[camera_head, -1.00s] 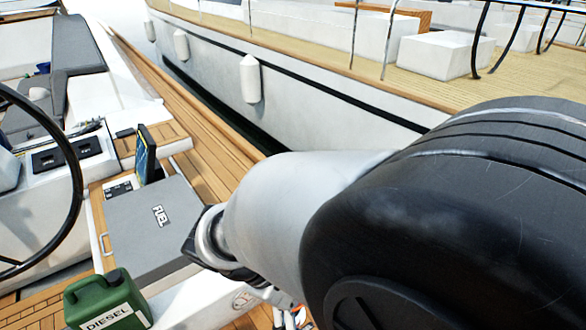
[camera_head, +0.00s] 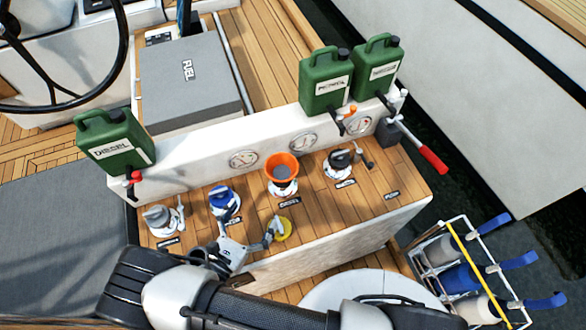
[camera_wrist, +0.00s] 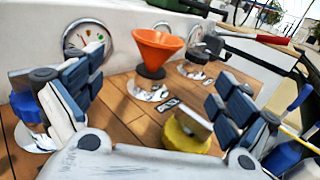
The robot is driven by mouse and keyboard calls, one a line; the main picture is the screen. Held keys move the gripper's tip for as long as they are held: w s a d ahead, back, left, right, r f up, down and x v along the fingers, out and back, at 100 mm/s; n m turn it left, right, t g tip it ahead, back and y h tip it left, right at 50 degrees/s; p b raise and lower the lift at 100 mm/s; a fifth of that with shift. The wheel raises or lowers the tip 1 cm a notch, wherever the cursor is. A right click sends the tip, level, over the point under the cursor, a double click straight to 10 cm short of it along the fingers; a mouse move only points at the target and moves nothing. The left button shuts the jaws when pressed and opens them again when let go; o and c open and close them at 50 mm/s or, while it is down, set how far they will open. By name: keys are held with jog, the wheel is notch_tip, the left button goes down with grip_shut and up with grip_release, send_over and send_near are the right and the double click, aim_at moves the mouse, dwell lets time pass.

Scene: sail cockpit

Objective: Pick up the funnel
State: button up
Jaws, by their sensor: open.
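The orange funnel (camera_head: 282,160) sits upright, narrow end down, on a deck filler fitting in the middle of the wooden console. In the wrist view the funnel (camera_wrist: 158,47) stands ahead of my gripper, with its spout going into a dark collar. My gripper (camera_head: 246,232) is open and empty near the console's front edge, in front of the funnel and a little left of it. In the wrist view its padded fingers (camera_wrist: 160,98) are wide apart, with the funnel showing beyond the gap and not touched.
A yellow cap (camera_head: 283,228) lies close to my right finger. A blue-capped filler (camera_head: 222,200) and a grey one (camera_head: 162,218) stand left, a black one (camera_head: 342,160) right. Green cans (camera_head: 116,140) stand along the raised ledge. A bottle rack (camera_head: 462,270) is at lower right.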

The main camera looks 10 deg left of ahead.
aim_at(281, 169)
jog(key=shift+y, duration=0.3)
jog(key=x, duration=0.4)
jog(key=b+x, duration=0.1)
jog(key=x, duration=0.7)
jog(key=shift+f, duration=0.25)
jog(key=x, duration=0.1)
jog(key=b+x, duration=0.1)
jog(key=x, duration=0.3)
jog(key=shift+d+f, duration=0.1)
jog(key=shift+f, duration=0.15)
jog(key=c, duration=1)
jog(key=shift+r, duration=0.1)
